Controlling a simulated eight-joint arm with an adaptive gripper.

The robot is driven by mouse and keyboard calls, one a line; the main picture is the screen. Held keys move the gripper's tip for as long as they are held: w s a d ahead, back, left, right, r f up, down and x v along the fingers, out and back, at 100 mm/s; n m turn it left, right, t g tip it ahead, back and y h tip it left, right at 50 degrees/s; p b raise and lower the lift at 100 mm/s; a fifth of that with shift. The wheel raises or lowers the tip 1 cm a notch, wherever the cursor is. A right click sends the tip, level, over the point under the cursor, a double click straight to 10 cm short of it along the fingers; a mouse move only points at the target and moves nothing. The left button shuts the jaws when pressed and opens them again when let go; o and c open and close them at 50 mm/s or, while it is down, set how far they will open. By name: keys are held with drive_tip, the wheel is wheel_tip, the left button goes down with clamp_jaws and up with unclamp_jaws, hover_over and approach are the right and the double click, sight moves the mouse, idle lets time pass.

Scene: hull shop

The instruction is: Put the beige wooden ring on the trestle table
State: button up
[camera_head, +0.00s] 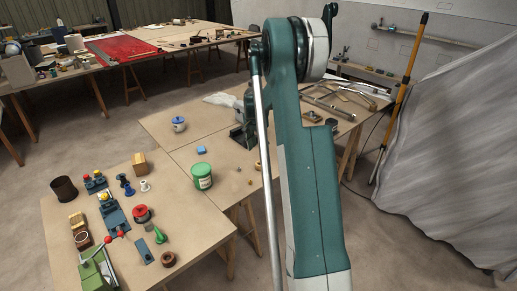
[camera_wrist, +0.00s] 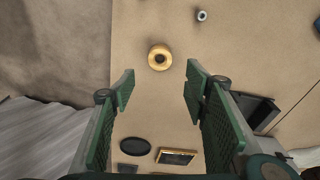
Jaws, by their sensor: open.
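A beige-tan ring (camera_wrist: 159,57) with a dark centre lies flat on a tan table top (camera_wrist: 240,55), seen in the wrist view. My gripper (camera_wrist: 160,88) is open and empty above this table. The ring appears centred between the fingers but beyond their tips, with no contact visible. In the head view my arm hides part of the middle trestle table (camera_head: 222,125), and I cannot make out my gripper. Small tan pieces (camera_head: 250,182) lie near that table's front edge; I cannot tell whether one is the ring.
In the wrist view, a black oval (camera_wrist: 134,146), a gold-framed piece (camera_wrist: 177,156) and a dark box (camera_wrist: 258,110) lie near the fingers. A small grey ring (camera_wrist: 202,15) lies beyond.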

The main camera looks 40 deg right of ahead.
idle(0.3)
drive_tip(key=s+a+r+n+t, duration=0.2)
drive_tip(key=s+a+r+n, duration=0.3)
drive_tip(key=a+r, duration=0.85)
drive_tip(key=s+a+r+n+t, duration=0.15)
drive_tip(key=s+a+r, duration=0.7)
drive_tip(key=a, duration=0.85)
drive_tip(key=s+a+n+t+y, duration=0.1)
drive_tip(key=s+a+n+t, duration=0.2)
drive_tip(key=s+a+n, duration=0.6)
drive_tip(key=shift+s+a, duration=6.3)
drive_tip(key=shift+s, duration=1.15)
drive_tip(key=shift+r+t, duration=0.1)
drive_tip(key=shift+t, duration=0.15)
